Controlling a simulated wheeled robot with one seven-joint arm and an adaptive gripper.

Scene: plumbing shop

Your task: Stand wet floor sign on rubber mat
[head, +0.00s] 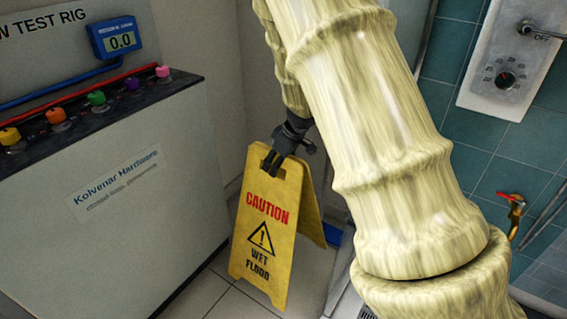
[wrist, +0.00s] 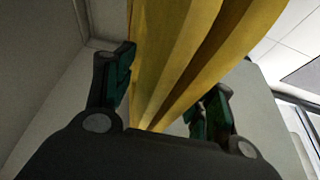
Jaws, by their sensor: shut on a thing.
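The yellow wet floor sign (head: 268,235) is upright in the head view, with its two panels spread apart at the bottom. My gripper (head: 277,163) is shut on its top edge from above. In the wrist view the sign's yellow panels (wrist: 200,45) run between the two fingers of my gripper (wrist: 175,80). I cannot tell whether the sign's feet touch the floor. No rubber mat can be clearly made out; a small blue patch (head: 333,235) shows behind the sign, and I cannot tell what it is.
A grey test rig (head: 140,195) with coloured knobs stands close on the left. A teal tiled wall with a control panel (head: 510,65) and a red-handled tap (head: 513,205) is on the right. Pale floor tiles (head: 225,298) show around the sign. My arm hides much of the middle.

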